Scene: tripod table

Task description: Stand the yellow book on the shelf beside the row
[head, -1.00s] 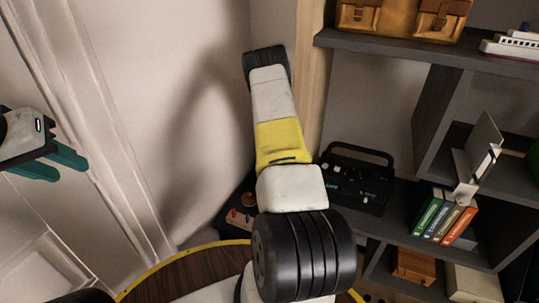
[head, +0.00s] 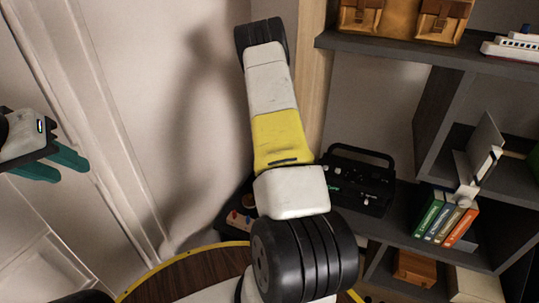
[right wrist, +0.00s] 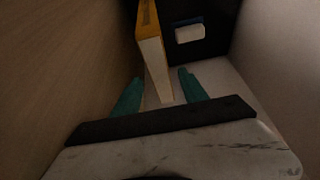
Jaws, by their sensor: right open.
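The yellow book (right wrist: 155,58) shows in the right wrist view, with its orange-yellow cover and pale page edge towards the camera. My right gripper (right wrist: 160,90) is open, its teal fingers on either side of the book's near end; contact cannot be told. The head view does not show this gripper or the yellow book. In the head view, the row of green, blue, brown and orange books (head: 446,219) stands on the dark shelf (head: 403,219) at right. My left gripper (head: 50,168) is open and empty at the left edge, far from the shelf.
A black radio-like device (head: 357,182) stands on the shelf left of the row. A brown box (head: 414,267) sits below. A round wooden table (head: 190,268) is in front. In the wrist view, walls rise close on both sides.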

